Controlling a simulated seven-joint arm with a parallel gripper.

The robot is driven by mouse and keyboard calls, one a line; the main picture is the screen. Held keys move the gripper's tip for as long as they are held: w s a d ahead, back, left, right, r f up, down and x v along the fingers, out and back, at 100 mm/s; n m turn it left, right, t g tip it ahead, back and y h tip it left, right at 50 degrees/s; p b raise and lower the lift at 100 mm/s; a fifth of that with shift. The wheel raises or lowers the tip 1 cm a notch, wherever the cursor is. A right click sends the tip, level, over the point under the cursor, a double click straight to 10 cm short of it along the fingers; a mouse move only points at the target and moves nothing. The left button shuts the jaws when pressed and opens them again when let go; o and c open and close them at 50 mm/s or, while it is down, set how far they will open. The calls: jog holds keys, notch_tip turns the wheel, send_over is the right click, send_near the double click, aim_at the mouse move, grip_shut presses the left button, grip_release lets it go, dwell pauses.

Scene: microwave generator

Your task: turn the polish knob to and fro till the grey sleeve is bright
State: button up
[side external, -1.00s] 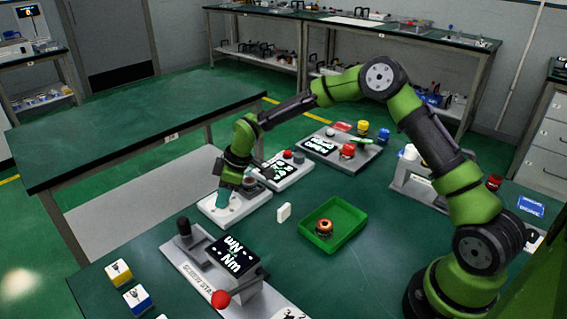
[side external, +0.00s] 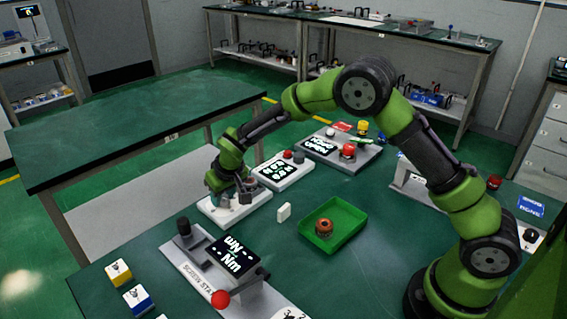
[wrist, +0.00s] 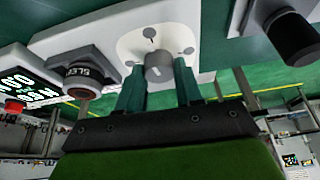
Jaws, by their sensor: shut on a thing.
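The polish knob (wrist: 158,66) is a small grey cylinder on a white plate with a dark pointer mark above it in the wrist view. My gripper (wrist: 158,75) has its two teal fingers on either side of the knob and is shut on it. The sleeve (wrist: 80,88) is a dark, brownish-rimmed cylinder in a grey holder with partly readable lettering, left of the knob in the wrist view. Its surface looks dull there. In the side view my gripper (side external: 240,196) is low over the white polish unit (side external: 232,217) and hides the knob.
A white keypad panel (side external: 301,170) with a display stands just behind the unit. A green tray (side external: 357,225) holding a copper-coloured ring part (side external: 323,227) and a small white block (side external: 284,213) are to the right. A screw station (side external: 190,272) with a red ball handle is in front.

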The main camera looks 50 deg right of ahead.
jog(key=shift+m, duration=0.7)
jog(key=o, duration=1)
jog(key=shift+o, duration=0.2)
jog(key=v, duration=1.7)
jog(key=shift+a, duration=0.35)
jog(key=shift+w, duration=0.1)
